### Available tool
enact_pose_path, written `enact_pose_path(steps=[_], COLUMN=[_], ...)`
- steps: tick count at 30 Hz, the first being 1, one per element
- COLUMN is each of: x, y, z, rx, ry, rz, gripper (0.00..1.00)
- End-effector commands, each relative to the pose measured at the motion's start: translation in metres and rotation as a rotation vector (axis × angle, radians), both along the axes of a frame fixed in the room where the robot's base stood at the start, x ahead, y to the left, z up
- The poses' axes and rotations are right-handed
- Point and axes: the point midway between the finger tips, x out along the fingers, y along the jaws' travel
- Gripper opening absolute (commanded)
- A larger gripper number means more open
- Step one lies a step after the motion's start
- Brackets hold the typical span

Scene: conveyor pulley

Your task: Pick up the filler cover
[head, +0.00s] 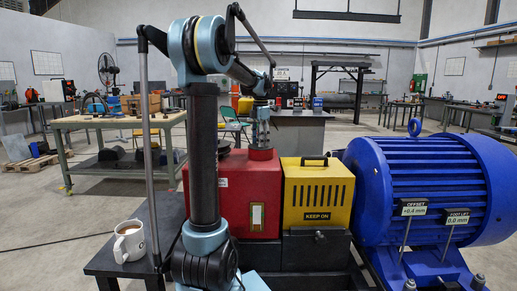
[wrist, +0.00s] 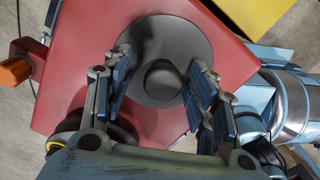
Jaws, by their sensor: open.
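The filler cover (wrist: 165,75) appears to be the dark round disc with a raised central knob, lying on the red housing's top in the wrist view. The red housing (head: 242,186) stands mid-picture in the head view, partly behind my arm. My gripper (wrist: 158,72) is open, with one finger on each side of the knob and over the disc. I cannot tell whether the fingers touch it. The finger bases and palm hide the lower part of the wrist view. In the head view the fingers are too small to make out clearly.
A yellow guard (head: 317,193) marked KEEP ON stands right of the red housing, then a large blue motor (head: 430,180). A white mug (head: 129,241) stands on a dark table at the left. A workbench (head: 95,121) with parts is farther back.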

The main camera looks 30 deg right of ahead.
Motion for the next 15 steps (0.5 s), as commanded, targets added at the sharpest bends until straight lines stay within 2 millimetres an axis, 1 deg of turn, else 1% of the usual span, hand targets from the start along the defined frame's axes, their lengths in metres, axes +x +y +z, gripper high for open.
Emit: enact_pose_path(steps=[6, 8, 9, 11, 12, 13, 15], x=[0.0002, 0.0002, 0.0002, 0.0002, 0.0002, 0.0002, 0.0003], y=[0.0000, 0.0000, 0.0000, 0.0000, 0.0000, 0.0000, 0.0001], z=[-0.0004, -0.0003, -0.0003, -0.0003, -0.0002, -0.0002, -0.0002], rx=[0.000, 0.000, 0.000, 0.000, 0.000, 0.000, 0.000], ry=[0.000, 0.000, 0.000, 0.000, 0.000, 0.000, 0.000], rz=[0.000, 0.000, 0.000, 0.000, 0.000, 0.000, 0.000], gripper=[0.53, 0.39, 0.30, 0.16, 0.07, 0.01, 0.00])
